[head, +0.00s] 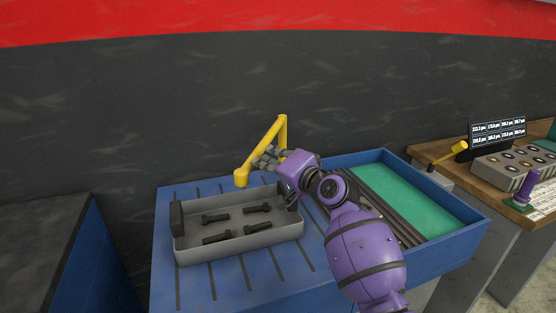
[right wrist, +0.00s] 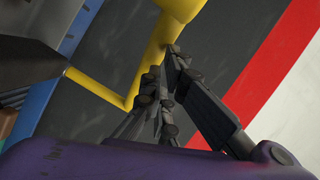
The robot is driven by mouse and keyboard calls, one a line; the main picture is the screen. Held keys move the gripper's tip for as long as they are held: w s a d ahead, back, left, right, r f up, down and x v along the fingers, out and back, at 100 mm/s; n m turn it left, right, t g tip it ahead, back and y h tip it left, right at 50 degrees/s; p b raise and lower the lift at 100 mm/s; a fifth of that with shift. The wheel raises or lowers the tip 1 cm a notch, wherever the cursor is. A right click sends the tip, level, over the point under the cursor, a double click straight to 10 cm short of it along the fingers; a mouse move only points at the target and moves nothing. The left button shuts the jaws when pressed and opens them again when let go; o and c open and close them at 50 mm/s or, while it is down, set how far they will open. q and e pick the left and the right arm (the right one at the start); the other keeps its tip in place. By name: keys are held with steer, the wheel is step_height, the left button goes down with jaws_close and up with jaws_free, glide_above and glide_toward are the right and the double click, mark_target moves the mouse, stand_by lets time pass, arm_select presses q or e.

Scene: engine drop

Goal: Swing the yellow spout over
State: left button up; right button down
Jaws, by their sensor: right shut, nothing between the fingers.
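The yellow spout (head: 265,142) stands at the back of the blue bench, and its arm reaches toward the front left. Its down-turned end (head: 241,178) hangs over the back edge of the grey tray. My right gripper (head: 258,162) is shut and empty, with its fingers close beside the spout's arm on the right. In the right wrist view the gripper (right wrist: 165,75) has its fingertips by the thick part of the yellow spout (right wrist: 148,65). I cannot tell whether they touch it. My left gripper is not in view.
The grey tray (head: 240,251) on the slotted blue bench (head: 167,271) holds several dark bolts (head: 217,218). A green-floored bin (head: 405,196) lies to the right. A wooden table (head: 437,179) with a display (head: 497,133), a yellow lever (head: 449,152) and a purple joystick (head: 526,186) stands further right.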

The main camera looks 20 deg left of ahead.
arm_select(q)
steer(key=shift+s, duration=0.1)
arm_select(e)
steer(key=shift+s+a, duration=0.2)
steer(key=shift+a, duration=1)
